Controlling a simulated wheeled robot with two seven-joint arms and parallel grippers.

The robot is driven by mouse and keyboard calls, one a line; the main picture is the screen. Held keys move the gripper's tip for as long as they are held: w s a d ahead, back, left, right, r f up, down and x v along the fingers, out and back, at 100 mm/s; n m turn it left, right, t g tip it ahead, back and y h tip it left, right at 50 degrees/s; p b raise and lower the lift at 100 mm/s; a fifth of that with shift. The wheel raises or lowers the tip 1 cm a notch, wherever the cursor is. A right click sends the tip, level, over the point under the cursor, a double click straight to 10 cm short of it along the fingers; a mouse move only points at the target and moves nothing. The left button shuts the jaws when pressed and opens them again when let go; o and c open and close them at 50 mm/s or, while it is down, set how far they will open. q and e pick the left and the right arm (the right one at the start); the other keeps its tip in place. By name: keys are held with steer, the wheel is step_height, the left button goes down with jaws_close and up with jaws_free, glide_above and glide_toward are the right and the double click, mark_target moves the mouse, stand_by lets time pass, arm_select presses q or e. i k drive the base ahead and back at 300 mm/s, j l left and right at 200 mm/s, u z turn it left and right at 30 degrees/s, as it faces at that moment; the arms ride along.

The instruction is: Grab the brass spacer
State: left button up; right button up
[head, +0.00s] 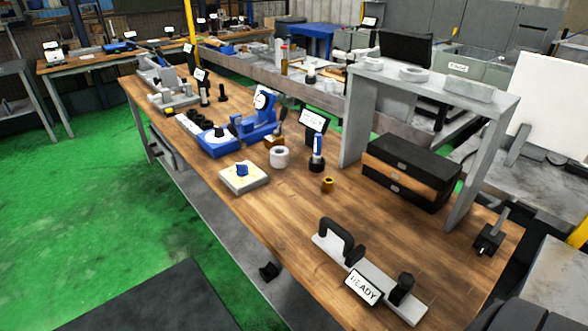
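The brass spacer (328,185) is a small, short brass-coloured ring standing on the wooden workbench (285,215), right of the middle of the head view. It stands apart from its neighbours, with clear wood around it. A blue-and-black upright tool (318,153) is just behind it, and a white ring (279,157) is behind it to the left. Neither of my grippers can be made out in the head view.
A grey bar with black handles and a READY sign (363,288) lies in front. A black-and-wood drawer box (410,172) sits under a grey shelf (440,82) to the right. A white block with a blue knob (243,177) is left. Bare wood lies between.

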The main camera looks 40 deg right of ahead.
mark_target(328, 183)
steer(key=i+z, duration=0.3)
steer(key=i+j+z, duration=0.25)
steer(key=i, duration=0.25)
steer(key=i+j+z, duration=0.3)
steer(key=i+l, duration=0.05)
steer(key=i, duration=0.05)
